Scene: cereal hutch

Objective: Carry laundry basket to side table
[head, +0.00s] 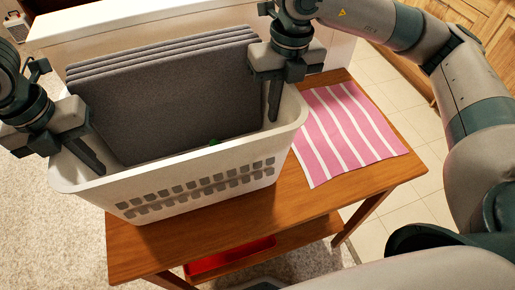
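A white laundry basket (205,188) with slotted sides is over the left part of a wooden side table (330,215). Whether its base touches the tabletop is hidden. Several grey folded panels (170,105) stand upright inside it, with a small green thing (214,142) beside them. My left gripper (75,140) is at the basket's left end, with a finger inside the rim. My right gripper (275,90) is at the basket's right end, with a finger reaching down inside. The outer fingers and the grip on the rim are not clear in either case.
A pink and white striped cloth (348,132) lies on the table's right side. A red item (230,257) lies on the lower shelf. A white surface (130,22) stands behind the basket. Wooden cabinets (470,25) are at the upper right. Tiled floor (410,115) is clear to the right.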

